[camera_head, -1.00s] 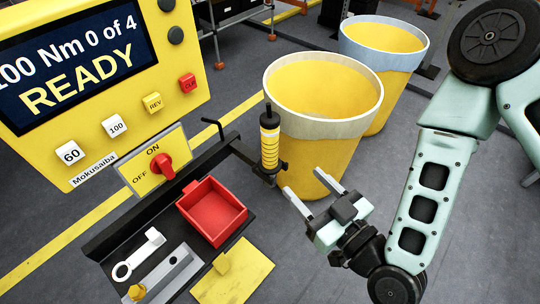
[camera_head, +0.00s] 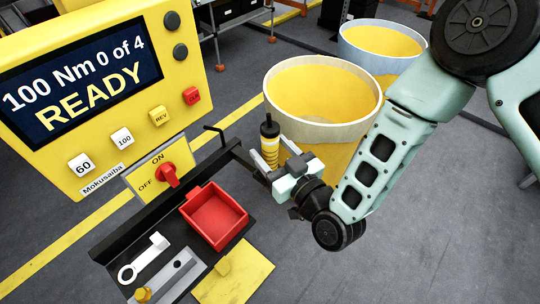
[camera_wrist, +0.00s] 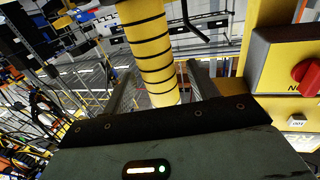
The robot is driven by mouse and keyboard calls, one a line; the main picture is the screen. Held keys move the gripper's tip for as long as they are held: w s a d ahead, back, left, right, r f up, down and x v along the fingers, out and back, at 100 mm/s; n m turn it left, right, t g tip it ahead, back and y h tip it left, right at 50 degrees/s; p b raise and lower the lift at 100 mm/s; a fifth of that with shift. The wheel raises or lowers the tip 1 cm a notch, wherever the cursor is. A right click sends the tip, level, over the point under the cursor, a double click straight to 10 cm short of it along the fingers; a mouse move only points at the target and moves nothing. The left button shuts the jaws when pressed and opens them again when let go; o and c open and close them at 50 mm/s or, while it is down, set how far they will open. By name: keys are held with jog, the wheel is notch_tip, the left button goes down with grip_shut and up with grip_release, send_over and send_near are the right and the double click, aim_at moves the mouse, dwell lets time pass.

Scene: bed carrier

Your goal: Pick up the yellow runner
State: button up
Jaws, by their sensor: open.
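The yellow runner (camera_head: 269,147) is an upright yellow cylinder with black rings and a black top. It stands at the right end of the black rail in the head view. My gripper (camera_head: 277,161) is open beside it, with the fingers reaching toward its body and partly covering its lower part. In the wrist view, the runner (camera_wrist: 150,50) passes between the two spread fingers of my gripper (camera_wrist: 158,72). I cannot tell whether either finger touches it.
A yellow bin with a pale rim (camera_head: 350,130) stands close behind my gripper, and a second bin (camera_head: 388,40) is beyond it. A red tray (camera_head: 215,217), a wrench (camera_head: 143,258) and a yellow control panel (camera_head: 195,70) are to the left. Grey floor is clear at lower right.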

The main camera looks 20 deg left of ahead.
aim_at(270, 114)
jog(key=shift+w+a, duration=0.4)
jog(key=shift+a, duration=0.1)
grip_shut()
jog(key=shift+r, duration=0.15)
jog(key=shift+r+b, duration=1.2)
jog(key=shift+r, duration=3.7)
